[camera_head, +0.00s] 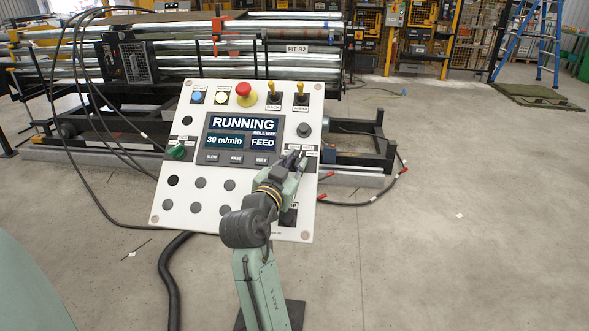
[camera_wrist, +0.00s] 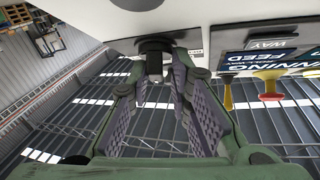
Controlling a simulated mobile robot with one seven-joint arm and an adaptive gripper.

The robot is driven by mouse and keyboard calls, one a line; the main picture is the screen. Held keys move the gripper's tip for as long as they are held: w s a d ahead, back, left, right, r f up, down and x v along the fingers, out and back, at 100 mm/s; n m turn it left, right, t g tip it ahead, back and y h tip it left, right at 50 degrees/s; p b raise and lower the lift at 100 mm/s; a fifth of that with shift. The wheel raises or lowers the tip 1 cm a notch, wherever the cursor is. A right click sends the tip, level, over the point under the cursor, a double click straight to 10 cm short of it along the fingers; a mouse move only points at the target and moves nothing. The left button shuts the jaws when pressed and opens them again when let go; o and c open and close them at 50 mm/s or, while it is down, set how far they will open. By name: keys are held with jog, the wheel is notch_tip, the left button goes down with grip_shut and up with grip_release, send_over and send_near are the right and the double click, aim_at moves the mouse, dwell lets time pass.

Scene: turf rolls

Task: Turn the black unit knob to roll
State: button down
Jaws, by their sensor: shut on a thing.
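The control panel (camera_head: 162,205) stands tilted in front of me. Its screen (camera_head: 241,133) reads RUNNING, 30 m/min and FEED. My gripper (camera_head: 297,159) is at the panel's right side, just below and right of the screen. In the wrist view my gripper (camera_wrist: 154,75) has its two fingertips closed on a black knob (camera_wrist: 155,44) against the white panel face. In the head view the fingers largely hide this knob. Another dark round knob (camera_head: 304,130) shows just above the fingertips, apart from them.
A red mushroom button (camera_head: 243,90) and yellow-tipped toggles (camera_head: 299,89) sit along the panel's top. A green knob (camera_head: 177,152) is at its left. The roller machine (camera_head: 230,50) stands behind, with loose cables on the floor. Open floor lies to the right.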

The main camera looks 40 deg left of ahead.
jog(key=shift+w+d+f+m+h, duration=0.1)
jog(key=shift+w+d+m+h, duration=0.2)
jog(key=shift+d+m+h, duration=0.15)
jog(key=c, duration=1.6)
grip_release()
jog(key=shift+d, duration=0.1)
jog(key=shift+c, duration=0.2)
jog(key=shift+s+a, duration=0.1)
jog(key=shift+a, duration=0.15)
jog(key=shift+s, duration=0.1)
jog(key=shift+s, duration=0.3)
jog(key=v, duration=1.1)
jog(key=shift+d, duration=0.15)
jog(key=shift+s, duration=0.1)
